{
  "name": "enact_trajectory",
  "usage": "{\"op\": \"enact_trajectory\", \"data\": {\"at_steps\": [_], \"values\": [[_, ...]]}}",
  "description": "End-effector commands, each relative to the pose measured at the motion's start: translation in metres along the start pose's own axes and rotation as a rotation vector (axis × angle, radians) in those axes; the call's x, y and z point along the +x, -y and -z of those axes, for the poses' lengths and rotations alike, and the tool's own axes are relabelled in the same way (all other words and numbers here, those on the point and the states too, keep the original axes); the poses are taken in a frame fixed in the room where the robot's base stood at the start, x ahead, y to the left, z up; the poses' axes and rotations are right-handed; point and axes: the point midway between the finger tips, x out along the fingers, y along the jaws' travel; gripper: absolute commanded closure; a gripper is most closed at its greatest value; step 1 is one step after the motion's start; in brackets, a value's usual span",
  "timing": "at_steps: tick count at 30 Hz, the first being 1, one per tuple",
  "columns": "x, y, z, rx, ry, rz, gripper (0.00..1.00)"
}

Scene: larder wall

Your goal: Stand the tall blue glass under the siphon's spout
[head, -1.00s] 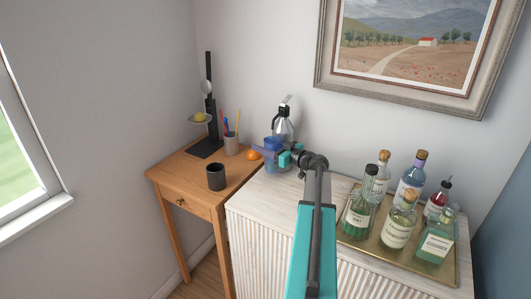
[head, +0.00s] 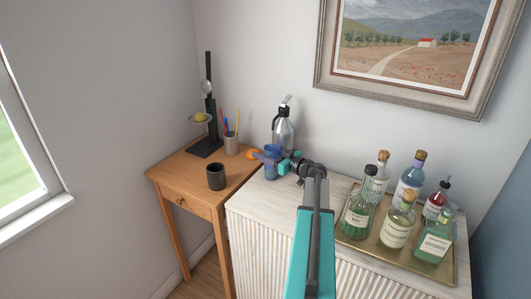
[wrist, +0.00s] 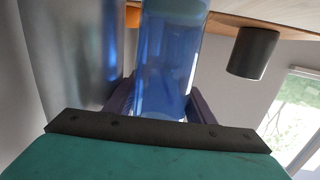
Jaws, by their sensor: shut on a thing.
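The tall blue glass (head: 271,173) is upright in my gripper (head: 268,156), near the left end of the white cabinet top. In the wrist view the glass (wrist: 168,65) fills the space between the two purple fingers, which are shut on it. I cannot tell whether its base touches the cabinet. My gripper hides part of the siphon's lower body. The glass is in front of and lower in the picture than the spout.
A gold tray (head: 350,238) with several bottles stands on the right of the white cabinet (head: 255,205).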

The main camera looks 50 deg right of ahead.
Motion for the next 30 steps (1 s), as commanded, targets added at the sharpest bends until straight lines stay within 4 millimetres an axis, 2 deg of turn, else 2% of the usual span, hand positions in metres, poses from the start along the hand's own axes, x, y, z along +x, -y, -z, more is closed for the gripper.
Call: {"op": "enact_trajectory", "data": {"at_steps": [10,11,12,26,30], "values": [[0.0,-0.001,-0.003,0.001,0.0,-0.003,0.83],[0.0,-0.001,-0.003,0.001,0.001,-0.003,0.46],[0.0,-0.001,-0.003,0.001,0.001,-0.003,0.43],[0.0,-0.001,-0.001,0.0,0.0,-0.003,0.43],[-0.011,-0.001,-0.001,0.001,0.0,-0.004,0.43]]}}
